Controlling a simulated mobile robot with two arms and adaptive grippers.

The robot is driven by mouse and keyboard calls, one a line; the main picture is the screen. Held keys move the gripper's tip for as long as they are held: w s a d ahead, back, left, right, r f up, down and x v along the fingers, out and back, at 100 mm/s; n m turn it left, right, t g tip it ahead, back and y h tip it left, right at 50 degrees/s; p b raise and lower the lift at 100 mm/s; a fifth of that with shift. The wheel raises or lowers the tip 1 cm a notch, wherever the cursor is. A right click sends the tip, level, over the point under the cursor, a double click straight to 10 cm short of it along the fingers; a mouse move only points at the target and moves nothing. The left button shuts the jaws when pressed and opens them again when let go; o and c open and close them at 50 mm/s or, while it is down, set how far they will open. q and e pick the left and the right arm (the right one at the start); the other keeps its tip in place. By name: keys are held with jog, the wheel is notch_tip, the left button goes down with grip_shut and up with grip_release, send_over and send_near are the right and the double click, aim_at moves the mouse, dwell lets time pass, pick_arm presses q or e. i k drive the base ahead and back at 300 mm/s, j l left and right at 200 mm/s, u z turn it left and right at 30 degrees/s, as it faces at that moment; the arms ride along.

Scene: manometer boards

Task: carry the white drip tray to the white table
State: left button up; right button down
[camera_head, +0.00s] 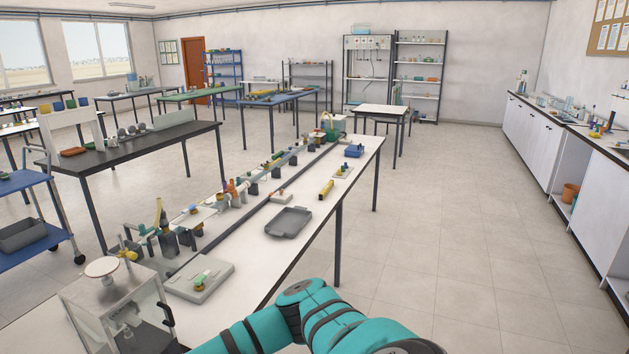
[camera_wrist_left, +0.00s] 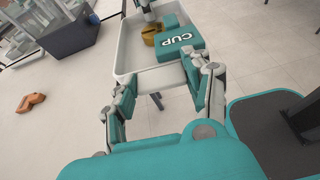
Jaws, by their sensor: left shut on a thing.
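The white drip tray (camera_wrist_left: 124,58) shows in the left wrist view, above the floor. A teal block marked CUP (camera_wrist_left: 178,46) and a brownish-gold piece (camera_wrist_left: 151,36) lie in it or over it. My left gripper (camera_wrist_left: 165,88) is shut on the near side of the tray; the exact contact is partly hidden by the fingers. The head view shows neither the tray nor a gripper. A small white-topped table (camera_head: 382,109) stands towards the back in the head view, and a long white bench (camera_head: 318,229) runs nearer. My right gripper is not in view.
A grey tray (camera_head: 289,221), a yellow piece (camera_head: 326,189) and several fittings lie on the long bench. A black table (camera_head: 180,137) and a blue trolley (camera_head: 58,238) stand left. The floor (camera_head: 450,230) right of the bench is clear up to the cabinets (camera_head: 535,134).

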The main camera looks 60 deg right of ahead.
aim_at(269, 258)
jog(key=z, duration=1.95)
jog(key=i+z, duration=0.15)
jog(key=z, duration=0.3)
jog(key=i+z, duration=0.1)
jog(key=z, duration=0.4)
jog(key=i+j, duration=0.15)
jog(key=i, duration=0.55)
jog(key=i+j, duration=0.15)
jog(key=i, duration=0.55)
jog(key=i+u, duration=0.8)
jog(key=i+l+u, duration=0.15)
jog(key=i+u, duration=0.35)
jog(key=u, duration=1.7)
